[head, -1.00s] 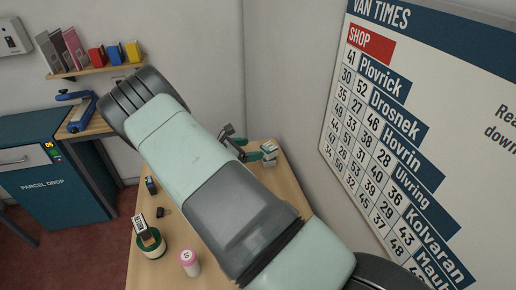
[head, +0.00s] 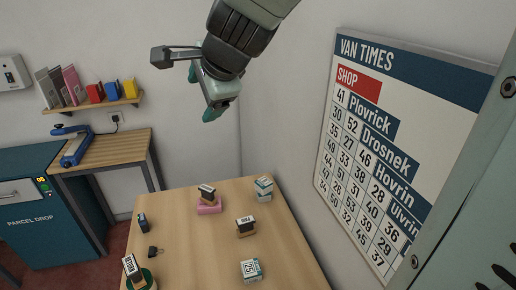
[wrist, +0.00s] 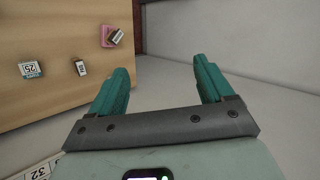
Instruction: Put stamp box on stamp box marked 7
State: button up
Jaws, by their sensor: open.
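At the table's back right corner, two small white-and-teal stamp boxes sit one on the other: the upper box (head: 263,183) looks slightly turned on the lower box (head: 264,197). Their numbers are too small to read. Another stamp box (head: 251,269), marked 25, stands apart near the front; it also shows in the wrist view (wrist: 31,69). My gripper (head: 202,90) is high above and behind the table, away from the boxes. In the wrist view its teal fingers (wrist: 162,68) are spread with nothing between them.
A hand stamp (head: 245,227) stands mid-table; another rests on a pink block (head: 209,208). A third hand stamp (head: 132,267) is on a green round tin at front left. Small dark items (head: 142,222) lie along the left. The wall timetable (head: 385,150) borders the right.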

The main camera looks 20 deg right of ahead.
jog(key=s+d+n+g+h, duration=0.1)
jog(key=s+d+n, duration=0.2)
jog(key=s+n, duration=0.4)
jog(key=s+d+f+n+g+h, duration=0.1)
jog(key=s+n, duration=0.7)
jog(key=s, duration=0.9)
jog(key=d+g+h, duration=0.1)
jog(key=d, duration=0.1)
jog(key=shift+d+f, duration=0.15)
jog(key=shift+d, duration=0.2)
